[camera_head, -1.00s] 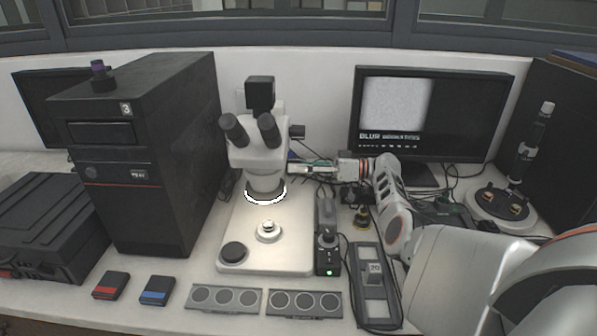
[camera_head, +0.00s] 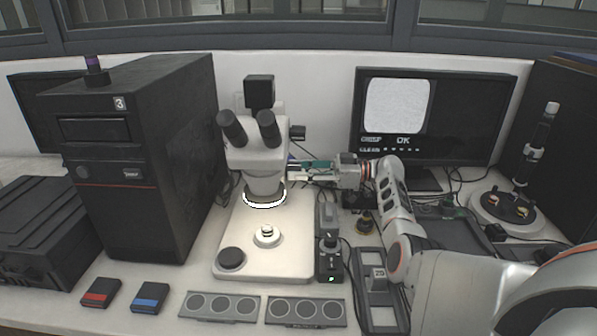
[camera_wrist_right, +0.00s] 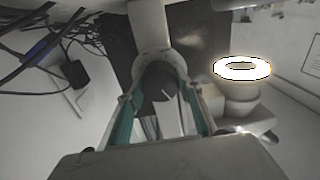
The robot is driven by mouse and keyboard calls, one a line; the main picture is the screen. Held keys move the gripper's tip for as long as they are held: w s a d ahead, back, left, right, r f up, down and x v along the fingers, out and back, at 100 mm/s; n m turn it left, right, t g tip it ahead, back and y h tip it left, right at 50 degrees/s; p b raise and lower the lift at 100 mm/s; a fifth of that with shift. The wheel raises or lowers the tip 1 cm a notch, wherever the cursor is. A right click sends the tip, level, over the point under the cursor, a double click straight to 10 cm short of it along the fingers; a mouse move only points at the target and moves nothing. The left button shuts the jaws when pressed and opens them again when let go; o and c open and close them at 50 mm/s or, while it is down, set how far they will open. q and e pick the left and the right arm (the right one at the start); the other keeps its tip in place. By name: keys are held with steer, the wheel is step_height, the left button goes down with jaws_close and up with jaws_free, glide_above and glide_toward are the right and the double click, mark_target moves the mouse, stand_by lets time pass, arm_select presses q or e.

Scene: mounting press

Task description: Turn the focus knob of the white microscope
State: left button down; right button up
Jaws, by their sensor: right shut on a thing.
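The white microscope (camera_head: 255,157) stands upright on its pale base, with a lit ring light (camera_head: 264,200) under its head. My right gripper (camera_head: 291,172) reaches in from the right, at the right side of the microscope. In the right wrist view, the dark round focus knob (camera_wrist_right: 160,108) with a pale line on it sits between the two teal-lined fingers, and the gripper is shut on it. The gripper and the microscope hide the knob in the head view. My left gripper is not in view.
The monitor (camera_head: 437,120) behind my right arm shows a grainy pale picture and the word OK. A black control box (camera_head: 329,240) and a grey tray (camera_head: 378,300) lie below the arm. A tall black computer case (camera_head: 150,165) stands left of the microscope.

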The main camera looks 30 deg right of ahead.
steer(key=shift+f, duration=0.1)
steer(key=o, duration=1.1)
steer(key=v, duration=1.2)
